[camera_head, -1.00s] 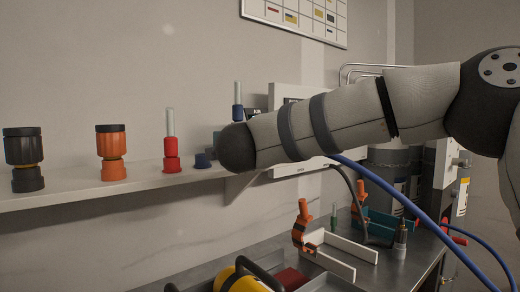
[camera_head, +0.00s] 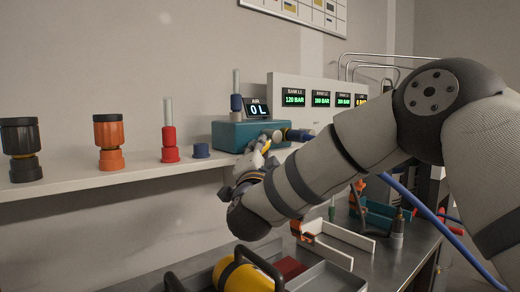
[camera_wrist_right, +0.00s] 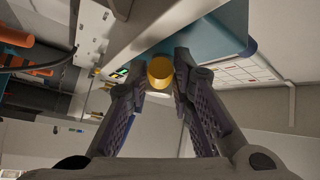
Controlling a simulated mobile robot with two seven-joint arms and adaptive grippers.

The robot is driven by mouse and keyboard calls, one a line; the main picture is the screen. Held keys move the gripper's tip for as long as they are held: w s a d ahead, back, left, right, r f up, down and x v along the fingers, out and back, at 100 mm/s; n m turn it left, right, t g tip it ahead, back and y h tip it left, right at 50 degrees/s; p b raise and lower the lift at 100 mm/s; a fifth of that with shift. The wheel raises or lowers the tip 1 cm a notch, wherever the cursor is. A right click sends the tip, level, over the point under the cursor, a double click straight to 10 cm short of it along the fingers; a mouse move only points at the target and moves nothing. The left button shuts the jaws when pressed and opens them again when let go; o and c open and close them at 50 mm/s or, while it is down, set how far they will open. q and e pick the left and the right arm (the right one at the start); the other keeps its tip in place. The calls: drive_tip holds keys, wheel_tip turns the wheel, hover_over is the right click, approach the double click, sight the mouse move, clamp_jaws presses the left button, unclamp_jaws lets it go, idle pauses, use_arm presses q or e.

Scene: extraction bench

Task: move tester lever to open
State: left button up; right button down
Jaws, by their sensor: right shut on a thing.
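The tester is a teal box (camera_head: 232,135) on the wall shelf, with a small display on top reading "0 L". My right gripper (camera_head: 264,146) is at the tester's front right, partly hidden by its own arm. In the right wrist view, a round yellow knob (camera_wrist_right: 160,72), apparently the end of the tester's lever, sits between the fingertips of my right gripper (camera_wrist_right: 159,80). The gripper is shut on it. The teal tester body (camera_wrist_right: 215,35) is just beyond. The lever's shaft and angle cannot be made out. My left gripper is not in view.
Black (camera_head: 20,148), orange (camera_head: 109,142) and red (camera_head: 169,138) fittings and a blue cap (camera_head: 201,150) stand left along the shelf (camera_head: 125,182). A gauge panel (camera_head: 304,90) is behind. Below, the bench holds a yellow cylinder (camera_head: 237,275) and clamps.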

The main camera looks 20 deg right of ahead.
drive_tip(key=shift+d+f, duration=0.1)
drive_tip(key=shift+f, duration=0.1)
idle(0.4)
drive_tip(key=c, duration=1.4)
unclamp_jaws()
